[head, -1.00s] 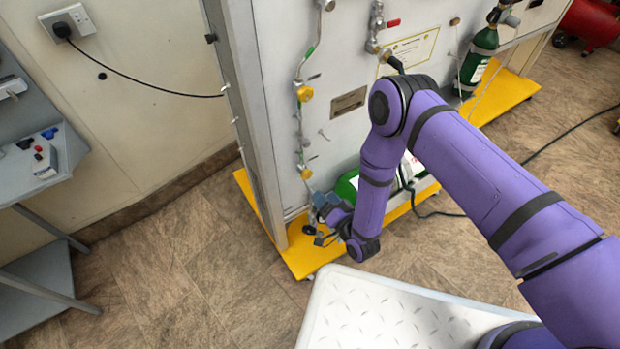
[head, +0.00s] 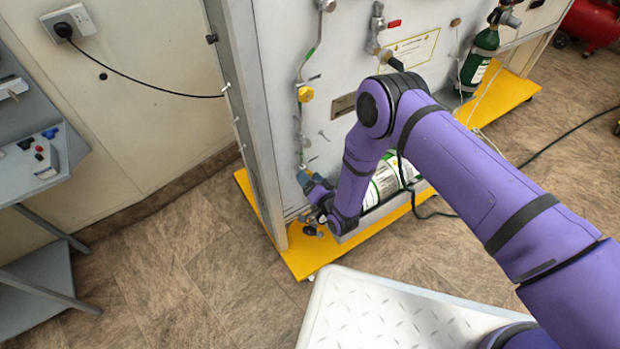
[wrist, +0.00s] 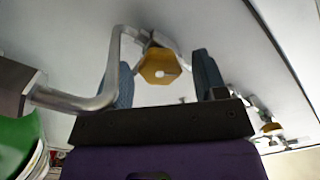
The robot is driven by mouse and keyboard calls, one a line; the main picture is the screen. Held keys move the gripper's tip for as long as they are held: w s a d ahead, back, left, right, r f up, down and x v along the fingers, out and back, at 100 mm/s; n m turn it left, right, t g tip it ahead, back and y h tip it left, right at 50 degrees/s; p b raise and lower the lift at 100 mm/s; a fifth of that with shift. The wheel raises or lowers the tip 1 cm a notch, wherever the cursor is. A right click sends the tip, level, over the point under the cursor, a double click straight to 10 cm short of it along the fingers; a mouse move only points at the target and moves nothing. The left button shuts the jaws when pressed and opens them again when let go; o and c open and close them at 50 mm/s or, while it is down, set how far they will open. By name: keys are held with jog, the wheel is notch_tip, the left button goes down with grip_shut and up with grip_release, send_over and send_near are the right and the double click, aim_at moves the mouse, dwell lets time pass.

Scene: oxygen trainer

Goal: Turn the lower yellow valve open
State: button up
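The lower yellow valve (wrist: 158,69) is a yellow faceted knob with a pale centre, on a metal pipe against the panel. In the wrist view it shows between the two blue fingers of my gripper (wrist: 165,80). The fingers stand apart on either side of it, with a visible gap to each. In the head view my gripper (head: 304,178) is low by the panel and largely hides this valve. The upper yellow valve (head: 306,94) is higher on the same pipe line. I cannot tell how far the fingers reach along the knob.
The grey panel (head: 345,60) stands on a yellow base (head: 310,262). A green and white cylinder (head: 390,180) lies low, right of my gripper. In the wrist view a bent pipe (wrist: 100,98) passes close by the left finger. Open floor (head: 180,260) lies to the left.

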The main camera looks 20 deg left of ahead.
jog(key=c, duration=0.8)
jog(key=shift+n, duration=3)
jog(key=o, duration=0.9)
jog(key=shift+o, duration=0.2)
jog(key=shift+d, duration=0.1)
